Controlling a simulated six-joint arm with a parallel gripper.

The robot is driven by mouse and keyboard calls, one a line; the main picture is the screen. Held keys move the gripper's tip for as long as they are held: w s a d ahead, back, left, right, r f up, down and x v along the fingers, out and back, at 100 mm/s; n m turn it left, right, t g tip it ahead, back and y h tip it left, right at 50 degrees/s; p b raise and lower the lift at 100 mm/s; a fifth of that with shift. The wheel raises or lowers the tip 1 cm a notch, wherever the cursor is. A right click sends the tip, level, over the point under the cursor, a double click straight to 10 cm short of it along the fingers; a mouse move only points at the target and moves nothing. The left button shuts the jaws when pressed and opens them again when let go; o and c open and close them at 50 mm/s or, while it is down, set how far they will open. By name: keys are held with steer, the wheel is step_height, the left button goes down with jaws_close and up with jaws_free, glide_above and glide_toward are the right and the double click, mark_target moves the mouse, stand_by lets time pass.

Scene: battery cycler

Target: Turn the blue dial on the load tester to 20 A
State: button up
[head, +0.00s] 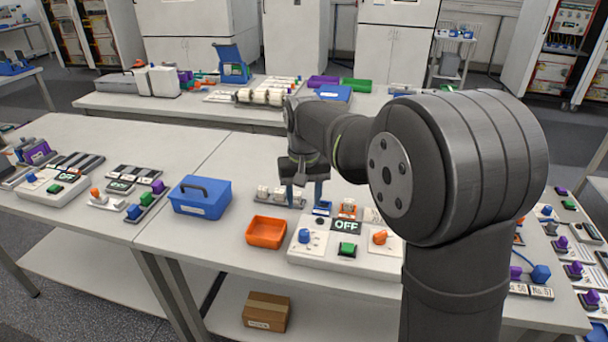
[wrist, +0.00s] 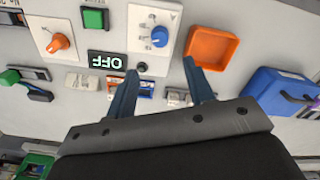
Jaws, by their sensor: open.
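A white panel (head: 330,262) that fits the load tester stands near the table's front edge; I cannot read its name. Its blue dial (head: 304,236) sits on the left of its top face. The dial also shows in the wrist view (wrist: 159,36), on a white scale plate; its setting is too small to read. The display (head: 346,226) reads OFF. My gripper (head: 305,198) is open and empty, fingers pointing down, above and behind the panel. In the wrist view my gripper (wrist: 160,69) has its fingertips apart, short of the dial and not touching it.
An orange dial (head: 380,237) and a green button (head: 347,248) share the panel. An orange tray (head: 266,232) and a blue box (head: 200,196) stand to its left. Small modules (head: 275,192) lie behind it, below my gripper. Another OFF panel (head: 44,186) is far left.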

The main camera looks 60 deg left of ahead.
step_height(320, 180, up, 7)
glide_above(304, 232)
steer(key=shift+f, duration=0.15)
steer(key=shift+f, duration=0.15)
stand_by(0.5)
step_height(304, 232, down, 17)
steer(key=shift+f, duration=0.15)
stand_by(0.4)
steer(key=shift+f, duration=0.15)
steer(key=shift+r+m, duration=0.2)
steer(key=shift+m, duration=0.7)
steer(key=m, duration=0.6)
step_height(304, 232, up, 10)
steer(key=shift+f, duration=0.15)
stand_by(1.5)
